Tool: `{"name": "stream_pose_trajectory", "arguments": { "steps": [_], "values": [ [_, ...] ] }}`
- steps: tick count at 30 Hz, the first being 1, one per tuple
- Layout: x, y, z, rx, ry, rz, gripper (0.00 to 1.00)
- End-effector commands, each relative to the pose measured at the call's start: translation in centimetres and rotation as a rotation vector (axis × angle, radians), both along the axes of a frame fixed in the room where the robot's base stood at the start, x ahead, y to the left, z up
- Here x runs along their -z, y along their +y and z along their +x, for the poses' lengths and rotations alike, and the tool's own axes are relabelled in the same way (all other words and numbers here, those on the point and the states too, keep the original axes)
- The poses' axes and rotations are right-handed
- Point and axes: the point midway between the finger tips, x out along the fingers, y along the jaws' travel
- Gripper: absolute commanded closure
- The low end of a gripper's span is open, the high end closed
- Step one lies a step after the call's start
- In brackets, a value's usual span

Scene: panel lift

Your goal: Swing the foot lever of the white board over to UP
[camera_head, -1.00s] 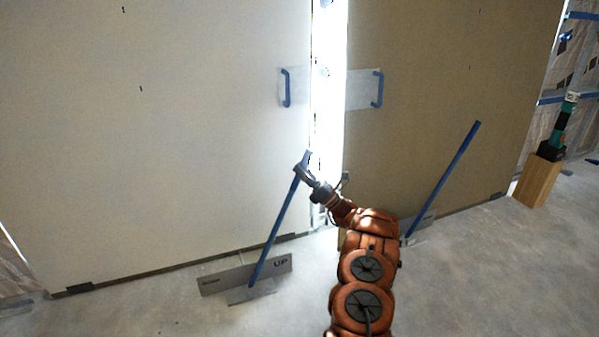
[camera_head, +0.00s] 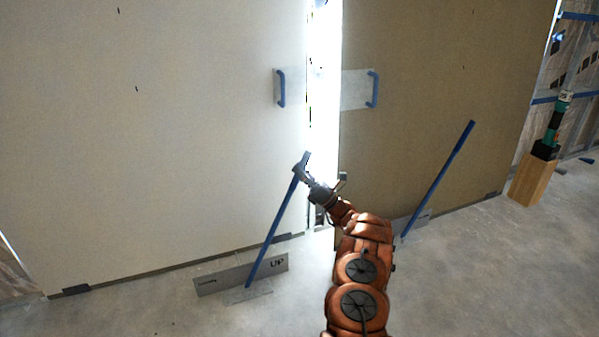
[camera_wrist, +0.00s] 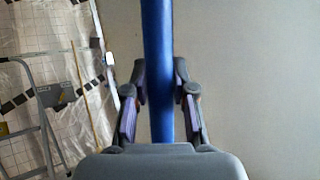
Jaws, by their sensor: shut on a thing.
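The white board (camera_head: 150,130) stands upright at the left in the head view. Its blue foot lever (camera_head: 268,240) rises from a grey foot plate (camera_head: 215,282) and leans to the right, toward the side of the plate marked UP (camera_head: 277,264). My gripper (camera_head: 301,170) is shut on the lever near its top end. In the wrist view the blue lever (camera_wrist: 157,70) runs between the two fingers of my gripper (camera_wrist: 160,112). The fingertips' contact with the lever is partly hidden in the head view.
A brown board (camera_head: 430,90) stands to the right, with its own blue lever (camera_head: 440,178) leaning right. A bright gap separates the boards. A wooden block (camera_head: 530,180) with a green tool (camera_head: 552,125) stands at the far right. Grey floor in front is clear.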

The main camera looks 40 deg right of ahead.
Motion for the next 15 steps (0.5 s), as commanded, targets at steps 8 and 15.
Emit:
{"name": "stream_pose_trajectory", "arguments": {
  "steps": [8,15],
  "values": [
    [0.45,-1.36,-0.49,0.032,0.009,0.01,0.65],
    [0.29,-0.54,-0.07,0.016,0.005,0.007,0.48]
  ]
}}
